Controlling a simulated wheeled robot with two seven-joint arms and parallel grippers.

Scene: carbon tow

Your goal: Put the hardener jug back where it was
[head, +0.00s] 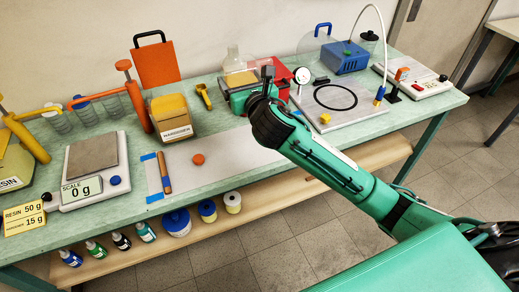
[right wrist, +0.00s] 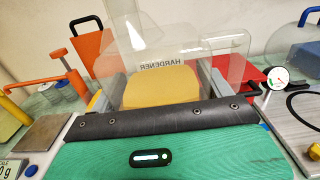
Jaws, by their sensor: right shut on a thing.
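The hardener jug is a clear vessel with yellow contents. It shows in the head view (head: 234,58), and in the right wrist view (right wrist: 165,50) its HARDENER label reads mirrored. My right gripper (head: 245,84) is shut on the jug, with a grey finger on each side of it in the wrist view (right wrist: 162,85). I cannot tell whether its base touches the bench. A cream box with a yellow top, labelled HARDENER (head: 174,125), stands on the bench left of my right gripper. My left gripper is not in view.
An orange pump (head: 137,105) and scale (head: 95,165) reading 0 g stand left. A red case (head: 280,75) is close right of the gripper, with a gauge (head: 302,75) beyond. The pale mat (head: 225,150) in front is mostly clear.

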